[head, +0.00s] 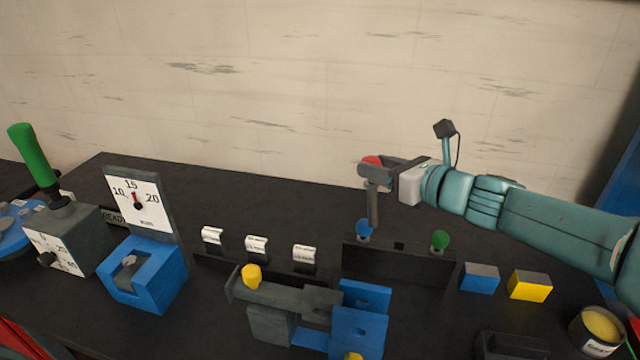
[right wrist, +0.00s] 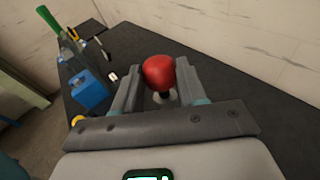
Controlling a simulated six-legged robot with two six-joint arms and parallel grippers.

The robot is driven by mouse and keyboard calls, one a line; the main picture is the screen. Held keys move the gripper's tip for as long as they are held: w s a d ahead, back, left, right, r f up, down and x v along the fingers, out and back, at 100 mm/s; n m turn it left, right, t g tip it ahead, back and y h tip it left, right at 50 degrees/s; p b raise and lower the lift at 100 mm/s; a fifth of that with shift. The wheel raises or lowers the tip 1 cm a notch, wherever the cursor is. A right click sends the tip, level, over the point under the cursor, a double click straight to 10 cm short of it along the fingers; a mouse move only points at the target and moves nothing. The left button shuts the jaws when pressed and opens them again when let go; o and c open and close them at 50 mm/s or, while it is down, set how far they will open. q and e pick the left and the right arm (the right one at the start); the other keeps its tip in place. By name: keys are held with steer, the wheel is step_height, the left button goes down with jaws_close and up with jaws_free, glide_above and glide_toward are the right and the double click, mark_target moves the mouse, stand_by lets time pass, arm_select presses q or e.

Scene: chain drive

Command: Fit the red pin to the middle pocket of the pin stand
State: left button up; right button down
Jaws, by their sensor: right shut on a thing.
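The red pin (head: 371,160) has a rounded red head and is held upright in my right gripper (head: 376,174), above the table. A grey shaft hangs below the jaws. In the right wrist view, the red pin (right wrist: 158,72) sits between the two fingers of my right gripper (right wrist: 160,88). The dark pin stand (head: 395,264) is below. A blue pin (head: 364,230) is at its left end and a green pin (head: 440,240) at its right. The middle pocket (head: 399,245) shows as a dark spot between them, with no pin in it. My left gripper is in neither view.
Blue (head: 480,279) and yellow (head: 530,286) blocks lie right of the stand. A grey and blue fixture (head: 360,325) with yellow knobs stands in front. Labelled white clips (head: 256,245), a dial gauge (head: 138,203) and a green lever (head: 35,155) are left. The table behind the stand is clear.

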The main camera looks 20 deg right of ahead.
steer(key=s+d+f+m+t+h, duration=0.1)
steer(key=d+f+t+h, duration=0.1)
steer(key=d, duration=0.6)
steer(key=shift+d+f+t, duration=0.4)
steer(key=shift+f+t, duration=0.3)
steer(key=shift+t, duration=0.1)
step_height(320, 180, down, 6)
steer(key=b, duration=0.6)
steer(key=shift+r, duration=0.1)
steer(key=shift+s, duration=0.1)
steer(key=shift+b, duration=0.85)
stand_by(0.4)
